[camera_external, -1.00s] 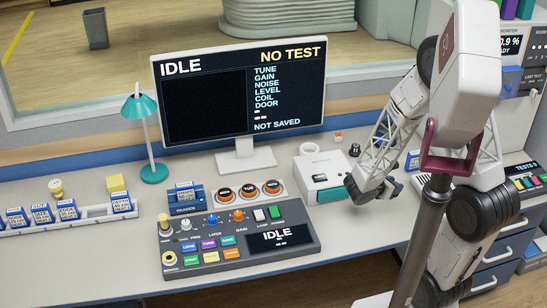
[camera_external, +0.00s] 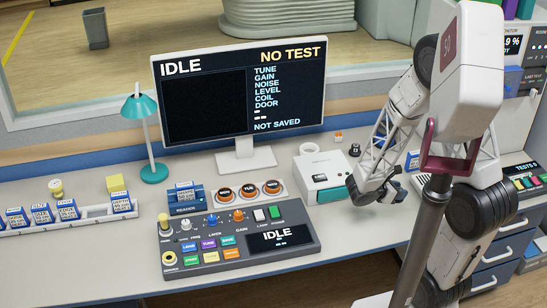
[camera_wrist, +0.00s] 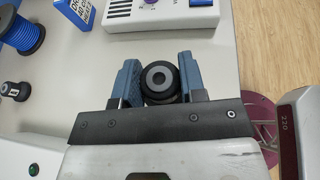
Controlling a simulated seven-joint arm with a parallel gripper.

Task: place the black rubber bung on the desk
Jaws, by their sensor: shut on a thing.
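The black rubber bung (camera_wrist: 160,78), round with a grey ring on its end, sits between the blue fingers of my gripper (camera_wrist: 160,82) in the wrist view. My gripper is shut on it. In the external view my gripper (camera_external: 392,193) is over the right part of the desk (camera_external: 350,220), right of the white box; the bung is hard to make out there. I cannot tell whether the bung touches the desk.
A white box (camera_external: 322,177) stands left of my gripper. A small dark cylinder (camera_wrist: 15,91) and a blue spool (camera_wrist: 24,33) stand left in the wrist view. A control console (camera_external: 238,240) lies further left. Bare desk shows in front of the white box.

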